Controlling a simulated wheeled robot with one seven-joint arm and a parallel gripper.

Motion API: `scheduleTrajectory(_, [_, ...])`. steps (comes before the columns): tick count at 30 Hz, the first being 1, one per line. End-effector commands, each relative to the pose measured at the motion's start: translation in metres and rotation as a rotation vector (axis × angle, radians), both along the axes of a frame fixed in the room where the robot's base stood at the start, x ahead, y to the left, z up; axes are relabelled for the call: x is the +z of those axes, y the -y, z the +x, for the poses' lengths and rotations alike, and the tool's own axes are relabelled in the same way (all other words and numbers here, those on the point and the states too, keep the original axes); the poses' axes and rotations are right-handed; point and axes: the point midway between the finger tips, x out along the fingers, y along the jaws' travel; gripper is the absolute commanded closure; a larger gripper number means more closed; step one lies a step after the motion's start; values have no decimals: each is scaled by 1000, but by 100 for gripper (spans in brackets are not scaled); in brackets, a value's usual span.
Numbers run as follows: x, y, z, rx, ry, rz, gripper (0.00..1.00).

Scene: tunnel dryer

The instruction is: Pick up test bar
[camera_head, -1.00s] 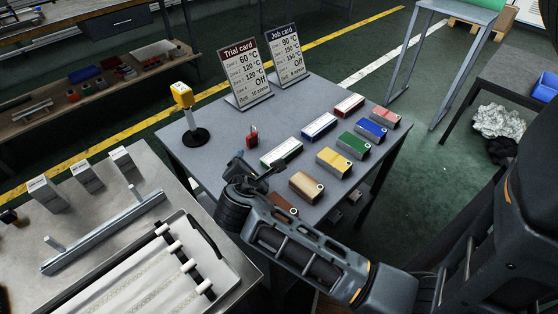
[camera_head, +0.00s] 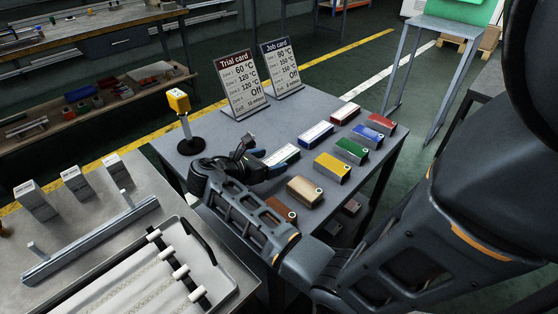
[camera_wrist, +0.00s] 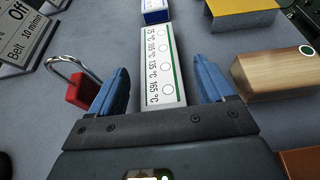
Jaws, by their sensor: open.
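A white bar with a green edge stripe, printed temperatures and round spots (camera_wrist: 163,68) lies between my gripper's fingers in the wrist view. In the head view the bar (camera_head: 283,154) lies on the grey table, just right of my gripper (camera_head: 262,160). My gripper (camera_wrist: 162,75) is open, with one blue finger on each side of the bar's near part and visible gaps to both. Similar white bars with a blue edge (camera_head: 316,135) and a red edge (camera_head: 345,113) lie farther back in the same row. The bar's near end is hidden by my gripper.
A red padlock (camera_wrist: 82,90) lies close left of my left finger. A wooden block (camera_wrist: 275,75) is right of my right finger. Yellow (camera_head: 331,168), green (camera_head: 351,150) and blue (camera_head: 366,135) blocks line the right side. Two cards and a yellow-topped post (camera_head: 178,101) stand behind.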

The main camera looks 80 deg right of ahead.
Motion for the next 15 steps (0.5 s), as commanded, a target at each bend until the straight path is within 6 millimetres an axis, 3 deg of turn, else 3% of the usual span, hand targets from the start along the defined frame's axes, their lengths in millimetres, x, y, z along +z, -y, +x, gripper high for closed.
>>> scheduleTrajectory(6, [-11,22,-13,-2,0,1,19])
scheduleTrajectory(15, [-13,25,-15,1,1,1,19])
